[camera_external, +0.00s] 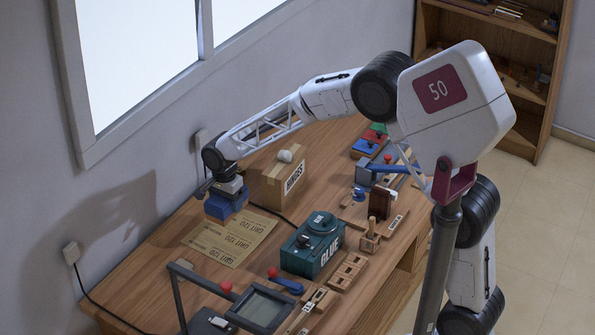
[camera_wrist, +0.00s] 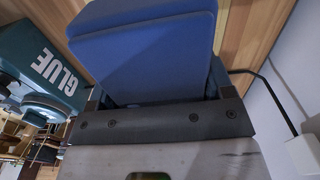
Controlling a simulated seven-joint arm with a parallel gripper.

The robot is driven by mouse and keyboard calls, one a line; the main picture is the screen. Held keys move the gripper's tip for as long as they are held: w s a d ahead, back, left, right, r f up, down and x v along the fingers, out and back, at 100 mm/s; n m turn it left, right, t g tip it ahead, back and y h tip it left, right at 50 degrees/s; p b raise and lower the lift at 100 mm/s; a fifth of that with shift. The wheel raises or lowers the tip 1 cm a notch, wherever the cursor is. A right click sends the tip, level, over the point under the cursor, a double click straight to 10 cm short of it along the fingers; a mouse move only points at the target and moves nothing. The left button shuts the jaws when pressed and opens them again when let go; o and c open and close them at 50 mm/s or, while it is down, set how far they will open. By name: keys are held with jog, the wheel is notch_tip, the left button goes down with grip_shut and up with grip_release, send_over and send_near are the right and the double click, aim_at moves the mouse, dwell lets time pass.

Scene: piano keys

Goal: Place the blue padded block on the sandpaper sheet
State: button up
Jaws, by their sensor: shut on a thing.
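My gripper (camera_external: 227,188) is shut on the blue padded block (camera_external: 226,205) at the left side of the bench. The block also fills the upper middle of the wrist view (camera_wrist: 145,52), in front of my jaws (camera_wrist: 155,105). In the external view the block appears just beyond the upper edge of the tan sandpaper sheet (camera_external: 229,239), which lies flat with "GRIT 120" printed on it. The block looks held above the bench, though the exact gap is hard to tell. The sheet cannot be made out in the wrist view.
A green glue box (camera_external: 312,246) stands right of the sheet. A cardboard box (camera_external: 283,181) marked "HINGES" is behind, right of my gripper. A dark frame (camera_external: 258,308) with a handle stands at the front. A black cable runs near the wall.

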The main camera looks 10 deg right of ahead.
jog(key=shift+f, duration=2.45)
jog(key=shift+f, duration=0.15)
jog(key=shift+f, duration=1.75)
jog(key=shift+f, duration=0.1)
jog(key=o, duration=1.2)
notch_tip(320, 180, up, 12)
jog(key=shift+r, duration=0.1)
